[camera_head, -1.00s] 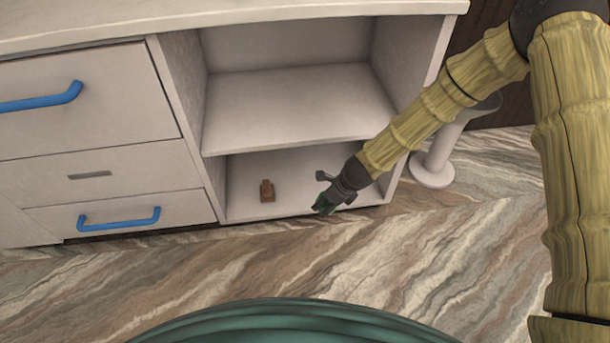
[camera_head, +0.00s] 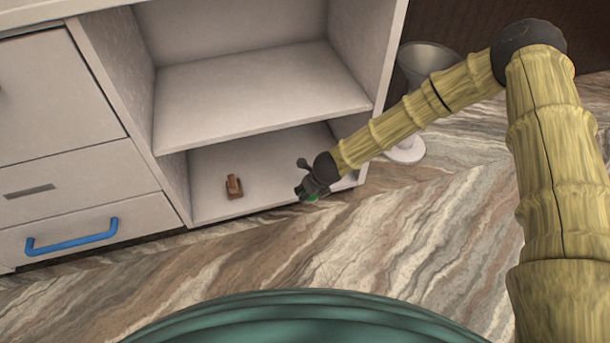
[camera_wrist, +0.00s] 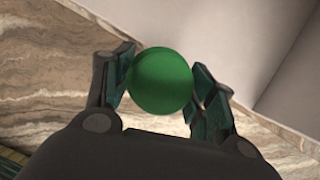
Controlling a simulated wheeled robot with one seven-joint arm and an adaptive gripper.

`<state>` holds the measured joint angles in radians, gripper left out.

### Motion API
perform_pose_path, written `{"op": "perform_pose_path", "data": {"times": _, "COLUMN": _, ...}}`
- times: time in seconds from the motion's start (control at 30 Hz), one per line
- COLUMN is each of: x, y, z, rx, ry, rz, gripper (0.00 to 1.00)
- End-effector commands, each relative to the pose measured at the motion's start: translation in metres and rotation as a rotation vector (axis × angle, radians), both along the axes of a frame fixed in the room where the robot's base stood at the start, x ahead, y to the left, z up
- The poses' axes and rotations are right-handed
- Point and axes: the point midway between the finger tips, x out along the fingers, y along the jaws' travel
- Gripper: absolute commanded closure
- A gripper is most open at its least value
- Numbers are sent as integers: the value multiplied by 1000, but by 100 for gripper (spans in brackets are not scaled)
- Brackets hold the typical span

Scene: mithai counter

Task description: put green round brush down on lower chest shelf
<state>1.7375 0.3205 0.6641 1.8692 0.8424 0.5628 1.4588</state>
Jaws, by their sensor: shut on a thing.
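The green round brush (camera_wrist: 162,80) shows in the wrist view as a smooth green disc between the two fingers. My gripper (camera_wrist: 163,88) is shut on it. In the head view my gripper (camera_head: 308,194) is at the front right of the lower chest shelf (camera_head: 275,190), near its front edge. Only a small bit of green brush (camera_head: 313,197) shows there, mostly hidden by the gripper. I cannot tell whether the brush touches the shelf.
A small brown wooden object (camera_head: 234,187) stands on the lower shelf, left of my gripper. The upper shelf (camera_head: 260,95) is empty. Drawers with a blue handle (camera_head: 72,238) are at left. A pale flared stand (camera_head: 405,150) is on the floor right of the chest.

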Motion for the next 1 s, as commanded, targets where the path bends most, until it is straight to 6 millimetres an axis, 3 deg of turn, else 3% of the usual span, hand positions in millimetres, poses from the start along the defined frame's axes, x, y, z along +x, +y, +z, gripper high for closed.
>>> {"op": "perform_pose_path", "data": {"times": 0.1, "x": 27, "y": -1, "z": -4, "rx": 0, "ry": -5, "rz": 0, "gripper": 74}}
{"op": "perform_pose_path", "data": {"times": 0.4, "x": 80, "y": -4, "z": -9, "rx": -1, "ry": -2, "rz": 4, "gripper": 74}}
{"op": "perform_pose_path", "data": {"times": 0.8, "x": 103, "y": -5, "z": -10, "rx": 0, "ry": -2, "rz": 6, "gripper": 74}}
{"op": "perform_pose_path", "data": {"times": 1.0, "x": 101, "y": -5, "z": -39, "rx": 0, "ry": 0, "rz": 5, "gripper": 74}}
